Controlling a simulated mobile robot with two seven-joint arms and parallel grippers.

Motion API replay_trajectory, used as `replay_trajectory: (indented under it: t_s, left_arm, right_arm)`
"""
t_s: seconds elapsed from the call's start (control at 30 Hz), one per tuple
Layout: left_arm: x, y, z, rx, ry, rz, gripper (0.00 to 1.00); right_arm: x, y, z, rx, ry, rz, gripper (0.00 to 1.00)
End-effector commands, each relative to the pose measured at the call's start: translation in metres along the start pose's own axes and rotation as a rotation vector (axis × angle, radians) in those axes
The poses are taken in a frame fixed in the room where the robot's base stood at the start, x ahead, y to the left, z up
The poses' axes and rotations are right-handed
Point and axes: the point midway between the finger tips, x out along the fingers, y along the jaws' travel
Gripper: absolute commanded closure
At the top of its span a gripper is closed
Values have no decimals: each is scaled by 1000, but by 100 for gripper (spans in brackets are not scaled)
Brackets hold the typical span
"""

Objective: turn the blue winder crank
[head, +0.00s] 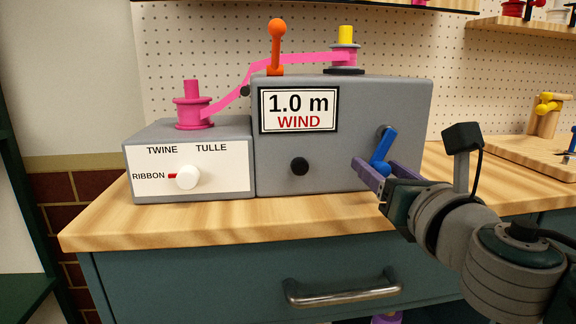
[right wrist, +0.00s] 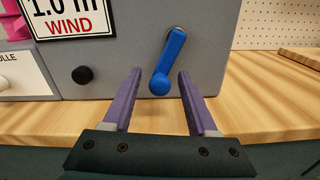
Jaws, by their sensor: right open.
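The blue winder crank (head: 384,150) is on the front right of the grey winder box (head: 345,110). Its arm hangs down and slightly left from the pivot, with a round knob at the lower end. In the right wrist view the crank (right wrist: 168,62) stands between and beyond the two purple fingers. My right gripper (head: 366,175) is open, just in front of the crank's knob; whether a finger touches it I cannot tell. It also shows in the right wrist view (right wrist: 159,85). My left gripper is not in view.
The box sign (head: 298,110) reads 1.0 m WIND. A black knob (head: 299,166) and an orange lever (head: 277,48) are on the box. A selector box (head: 215,185) points to RIBBON. Pink ribbon (head: 290,59) runs between spools. Bare wooden counter (head: 130,225) lies in front.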

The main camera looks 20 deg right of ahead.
Motion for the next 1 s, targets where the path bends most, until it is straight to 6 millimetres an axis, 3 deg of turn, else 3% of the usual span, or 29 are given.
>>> replay_trajectory:
  t_s: [0.07,0.6,1.0]
  left_arm:
    - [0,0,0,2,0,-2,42]
    - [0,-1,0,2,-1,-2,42]
    - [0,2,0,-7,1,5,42]
  right_arm:
    - [0,0,0,0,0,0,42]
    - [0,0,0,0,0,0,100]
    - [0,1,0,9,0,1,100]
